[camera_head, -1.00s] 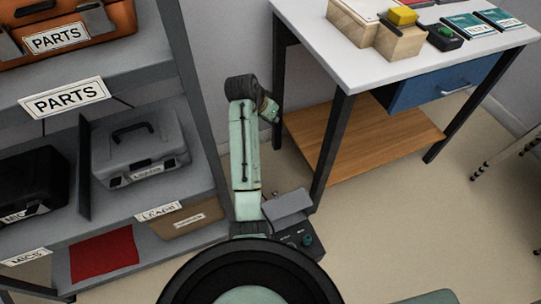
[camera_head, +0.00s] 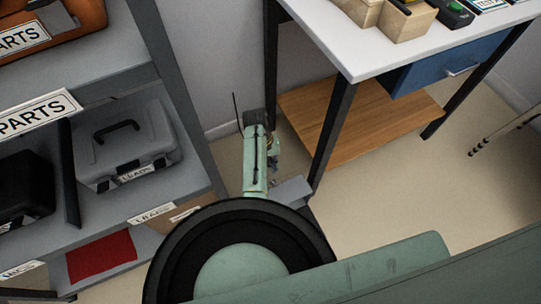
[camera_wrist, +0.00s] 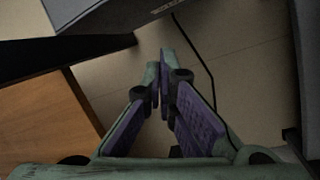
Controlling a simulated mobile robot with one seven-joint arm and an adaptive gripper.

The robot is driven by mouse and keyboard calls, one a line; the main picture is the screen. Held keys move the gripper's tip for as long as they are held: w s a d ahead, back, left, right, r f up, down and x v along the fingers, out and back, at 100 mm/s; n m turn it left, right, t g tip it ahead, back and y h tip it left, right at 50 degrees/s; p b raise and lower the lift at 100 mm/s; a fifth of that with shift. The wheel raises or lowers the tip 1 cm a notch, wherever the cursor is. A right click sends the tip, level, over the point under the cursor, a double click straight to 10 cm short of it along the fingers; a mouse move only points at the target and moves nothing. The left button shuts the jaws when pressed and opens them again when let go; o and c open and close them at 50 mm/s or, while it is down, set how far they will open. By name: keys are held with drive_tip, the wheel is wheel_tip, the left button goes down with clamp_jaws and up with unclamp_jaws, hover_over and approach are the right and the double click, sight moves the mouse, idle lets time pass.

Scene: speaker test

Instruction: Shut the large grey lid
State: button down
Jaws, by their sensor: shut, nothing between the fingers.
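A grey lid (camera_head: 292,190) stands low near the floor beside the table leg in the head view. My arm and round body part hide most of what is under it. In the wrist view a dark grey panel (camera_wrist: 100,14) crosses the upper left; I cannot tell whether it is the lid. My gripper (camera_wrist: 163,62) is shut and empty, its fingertips together over the floor, apart from that panel in the picture.
A table (camera_head: 370,50) with a wooden lower shelf (camera_head: 375,125) stands at the right. A shelving rack (camera_head: 150,90) at the left holds a closed grey case (camera_head: 125,145). A black cable (camera_wrist: 195,50) crosses the wrist view.

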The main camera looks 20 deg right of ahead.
drive_tip(key=shift+s+a+r+p, duration=0.25)
drive_tip(key=shift+s+r, duration=0.1)
drive_tip(key=shift+s, duration=0.2)
drive_tip(key=shift+s+a+r+p, duration=0.2)
drive_tip(key=shift+s+r+p, duration=0.1)
drive_tip(key=shift+s, duration=0.2)
drive_tip(key=shift+s+a+r+p, duration=0.2)
drive_tip(key=shift+s+r, duration=0.15)
drive_tip(key=shift+s, duration=0.2)
drive_tip(key=shift+s+r, duration=0.1)
